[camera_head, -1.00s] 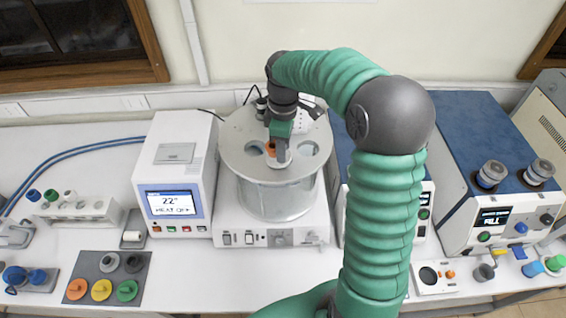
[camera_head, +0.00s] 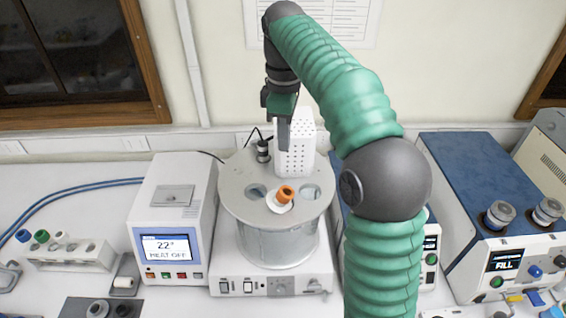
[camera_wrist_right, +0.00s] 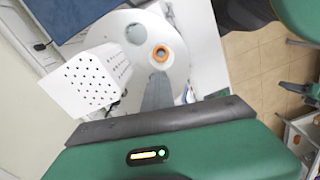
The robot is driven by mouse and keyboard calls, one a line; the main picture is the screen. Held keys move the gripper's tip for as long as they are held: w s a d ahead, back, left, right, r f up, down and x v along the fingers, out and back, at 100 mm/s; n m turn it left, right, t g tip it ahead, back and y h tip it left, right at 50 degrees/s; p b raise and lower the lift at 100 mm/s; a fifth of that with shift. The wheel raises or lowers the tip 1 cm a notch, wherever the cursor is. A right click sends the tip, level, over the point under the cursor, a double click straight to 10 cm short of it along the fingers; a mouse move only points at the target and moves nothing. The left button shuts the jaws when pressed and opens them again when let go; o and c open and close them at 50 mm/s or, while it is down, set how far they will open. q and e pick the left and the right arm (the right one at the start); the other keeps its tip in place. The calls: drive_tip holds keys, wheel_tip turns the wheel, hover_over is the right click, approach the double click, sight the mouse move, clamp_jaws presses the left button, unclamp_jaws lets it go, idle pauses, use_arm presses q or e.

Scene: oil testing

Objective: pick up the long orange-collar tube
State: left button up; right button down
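The orange-collar tube (camera_head: 285,194) sits in the white centre fitting of the round bath lid (camera_head: 237,190). Only its orange top shows; its length is hidden below the lid. The collar is an orange ring in the right wrist view (camera_wrist_right: 160,53). My right gripper (camera_head: 284,147) is above and behind the tube, apart from it and holding nothing. Its fingers (camera_wrist_right: 157,95) look like one narrow grey wedge in the right wrist view, pointing towards the lid, so they appear together. My left gripper is out of view.
A white perforated box (camera_head: 295,155) stands behind the lid, close to my right gripper. A heater unit with a screen (camera_head: 172,247) is left of the bath. A white tube rack (camera_head: 75,257) is at far left. Blue-topped machines (camera_head: 480,180) stand right.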

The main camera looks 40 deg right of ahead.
wheel_tip(320, 180, up, 11)
drive_tip(key=p, duration=0.4)
drive_tip(key=shift+a, duration=0.1)
drive_tip(key=c, duration=1.6)
unclamp_jaws()
drive_tip(key=shift+w+f, duration=0.1)
drive_tip(key=shift+w, duration=0.05)
drive_tip(key=o, duration=1.2)
drive_tip(key=shift+c, duration=0.2)
